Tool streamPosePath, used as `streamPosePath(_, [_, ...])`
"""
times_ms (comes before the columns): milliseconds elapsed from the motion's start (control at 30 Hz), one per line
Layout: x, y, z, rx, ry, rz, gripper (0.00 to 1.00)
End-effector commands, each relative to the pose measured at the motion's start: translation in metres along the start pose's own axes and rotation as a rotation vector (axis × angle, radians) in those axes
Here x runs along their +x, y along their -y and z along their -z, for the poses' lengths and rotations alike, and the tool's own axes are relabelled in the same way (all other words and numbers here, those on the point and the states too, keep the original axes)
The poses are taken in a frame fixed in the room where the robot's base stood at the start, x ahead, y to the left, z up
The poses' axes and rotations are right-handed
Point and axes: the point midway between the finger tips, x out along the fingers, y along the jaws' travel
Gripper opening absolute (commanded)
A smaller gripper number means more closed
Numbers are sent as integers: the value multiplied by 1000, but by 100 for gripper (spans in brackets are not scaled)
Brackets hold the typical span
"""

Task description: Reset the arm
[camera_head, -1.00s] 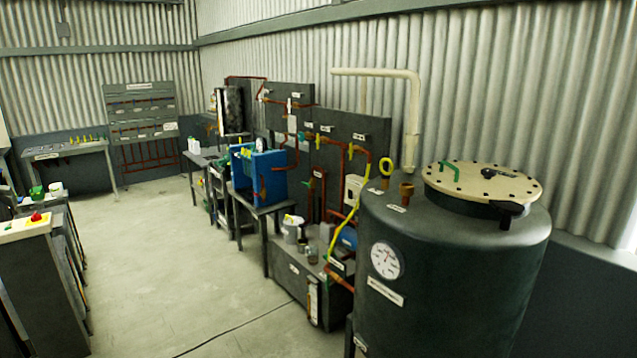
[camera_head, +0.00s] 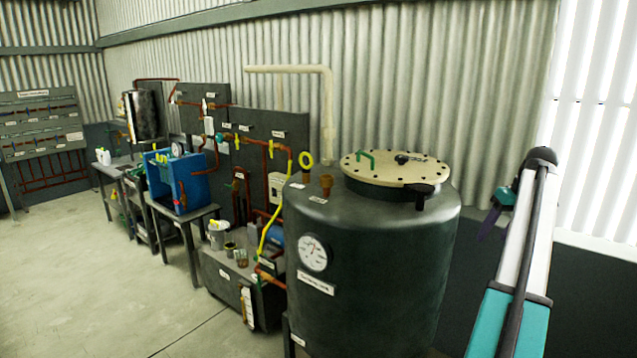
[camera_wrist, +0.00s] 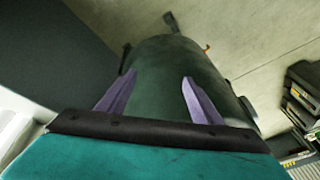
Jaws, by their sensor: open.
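My arm rises at the right of the head view, teal and white. My gripper (camera_head: 492,215) shows there only in part, as a small purple and teal shape behind the arm. In the wrist view my gripper (camera_wrist: 152,95) has two purple fingers set wide apart, with nothing between them. Beyond the fingers is the side of the dark green tank (camera_wrist: 165,65). The fingers look apart from the tank.
The tank (camera_head: 370,270) with a cream bolted lid (camera_head: 395,168) stands left of my arm. Left of it are pipe panels (camera_head: 270,125), a blue unit (camera_head: 182,180) on a table and a white bucket (camera_head: 217,235). The floor (camera_head: 90,270) at the left is open.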

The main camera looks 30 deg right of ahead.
Motion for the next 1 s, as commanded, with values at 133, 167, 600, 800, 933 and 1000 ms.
streamPosePath(133, [72, 36, 4, -5, 42, 28, 60])
streamPosePath(167, [85, 43, 5, -5, 50, 32, 60])
streamPosePath(600, [270, 160, -10, -23, 182, 82, 60])
streamPosePath(800, [346, 218, -34, -37, 247, 93, 60])
streamPosePath(933, [392, 256, -55, -48, 291, 94, 60])
streamPosePath(1000, [415, 277, -68, -56, 314, 94, 60])
